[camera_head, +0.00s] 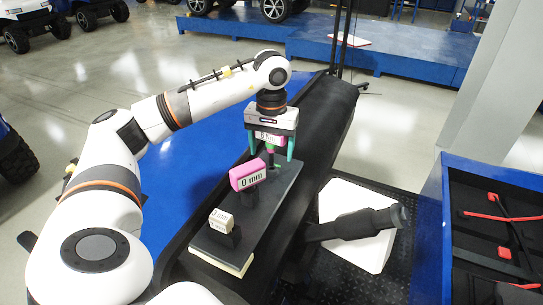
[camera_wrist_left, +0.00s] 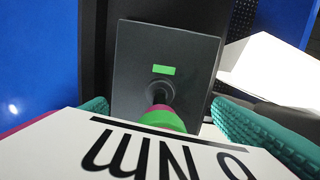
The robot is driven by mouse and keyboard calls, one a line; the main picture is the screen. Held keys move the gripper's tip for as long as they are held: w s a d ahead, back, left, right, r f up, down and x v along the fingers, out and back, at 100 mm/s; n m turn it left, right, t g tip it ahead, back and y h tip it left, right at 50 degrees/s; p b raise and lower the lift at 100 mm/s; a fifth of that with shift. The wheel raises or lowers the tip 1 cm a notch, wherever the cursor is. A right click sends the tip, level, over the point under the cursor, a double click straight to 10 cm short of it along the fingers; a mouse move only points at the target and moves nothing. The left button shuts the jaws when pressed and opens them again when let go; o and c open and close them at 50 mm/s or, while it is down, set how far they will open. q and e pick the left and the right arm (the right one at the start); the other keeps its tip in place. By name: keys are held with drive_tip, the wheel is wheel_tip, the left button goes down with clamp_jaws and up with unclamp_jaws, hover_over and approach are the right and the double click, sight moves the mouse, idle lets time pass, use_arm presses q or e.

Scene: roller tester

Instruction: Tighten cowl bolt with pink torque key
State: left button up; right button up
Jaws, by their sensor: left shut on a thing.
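My left gripper (camera_head: 270,142) is shut on the pink torque key (camera_head: 283,141), which hangs upright above the far end of a dark grey board (camera_head: 262,216). In the left wrist view the key's white label (camera_wrist_left: 180,150) with "Nm" lettering fills the front, between two teal fingertips. A green ring (camera_wrist_left: 163,119) and a pink ring on the key point down at a round dark boss (camera_wrist_left: 161,86) on a dark plate (camera_wrist_left: 130,60), which I take to be the bolt's place. Whether the key's tip touches it is hard to tell. My right gripper is not in view.
A pink block marked "0 mm" (camera_head: 248,175) and a beige block (camera_head: 221,220) stand on the board nearer to me. A green rectangle (camera_wrist_left: 163,70) marks the plate.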

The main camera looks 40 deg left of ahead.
use_arm(q)
drive_tip(key=shift+r, duration=0.45)
wheel_tip(320, 180, up, 4)
drive_tip(key=p, duration=0.3)
idle(0.4)
drive_tip(key=n, duration=0.4)
idle(0.5)
